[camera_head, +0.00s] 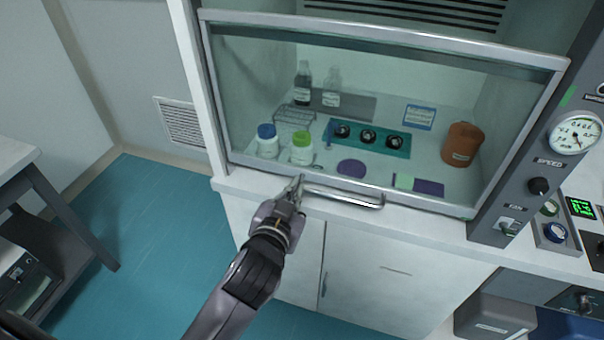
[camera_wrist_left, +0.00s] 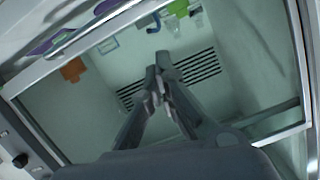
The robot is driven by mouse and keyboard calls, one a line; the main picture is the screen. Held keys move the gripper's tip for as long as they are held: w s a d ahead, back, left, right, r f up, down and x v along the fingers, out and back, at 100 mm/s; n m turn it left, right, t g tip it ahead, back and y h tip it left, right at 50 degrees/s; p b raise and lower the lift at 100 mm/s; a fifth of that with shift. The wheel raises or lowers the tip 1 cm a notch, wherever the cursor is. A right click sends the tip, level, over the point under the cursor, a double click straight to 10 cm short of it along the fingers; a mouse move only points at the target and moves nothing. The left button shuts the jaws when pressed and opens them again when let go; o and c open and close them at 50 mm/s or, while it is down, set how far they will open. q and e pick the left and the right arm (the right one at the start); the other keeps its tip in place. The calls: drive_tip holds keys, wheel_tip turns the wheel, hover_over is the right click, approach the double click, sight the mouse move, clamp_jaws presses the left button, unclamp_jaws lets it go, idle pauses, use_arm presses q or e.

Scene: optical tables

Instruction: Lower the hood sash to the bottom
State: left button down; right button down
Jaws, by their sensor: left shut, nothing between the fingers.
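The hood sash (camera_head: 400,110) is a framed glass pane across the hood front, seen in the head view. Its bottom rail runs close along the front ledge of the hood; I cannot tell whether a thin gap remains. A metal bar handle (camera_head: 345,198) sticks out from the bottom rail. My left gripper (camera_head: 296,184) is shut and empty, its fingertips at the left end of the handle; I cannot tell if they touch it. In the left wrist view, its fingers (camera_wrist_left: 160,62) point toward the glass with their tips together. My right gripper is in neither view.
Behind the glass are a blue-capped jar (camera_head: 267,142), a green-capped jar (camera_head: 302,150), dark bottles (camera_head: 303,82), a teal tray (camera_head: 368,138) and an orange container (camera_head: 461,145). A control panel (camera_head: 540,160) stands right. Floor (camera_head: 140,230) is clear at left.

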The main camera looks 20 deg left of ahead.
use_arm(q)
drive_tip(key=p+x, duration=0.1)
drive_tip(key=x, duration=0.8)
drive_tip(key=shift+w+p, duration=0.4)
drive_tip(key=f, duration=0.2)
drive_tip(key=shift+s+a+f, duration=0.15)
drive_tip(key=shift+a+f, duration=0.15)
drive_tip(key=shift+f, duration=0.1)
drive_tip(key=shift+s+a+f, duration=0.1)
drive_tip(key=shift+a+f, duration=0.1)
drive_tip(key=shift+f, duration=0.4)
drive_tip(key=shift+f, duration=0.15)
wheel_tip(320, 180, down, 5)
drive_tip(key=b, duration=0.3)
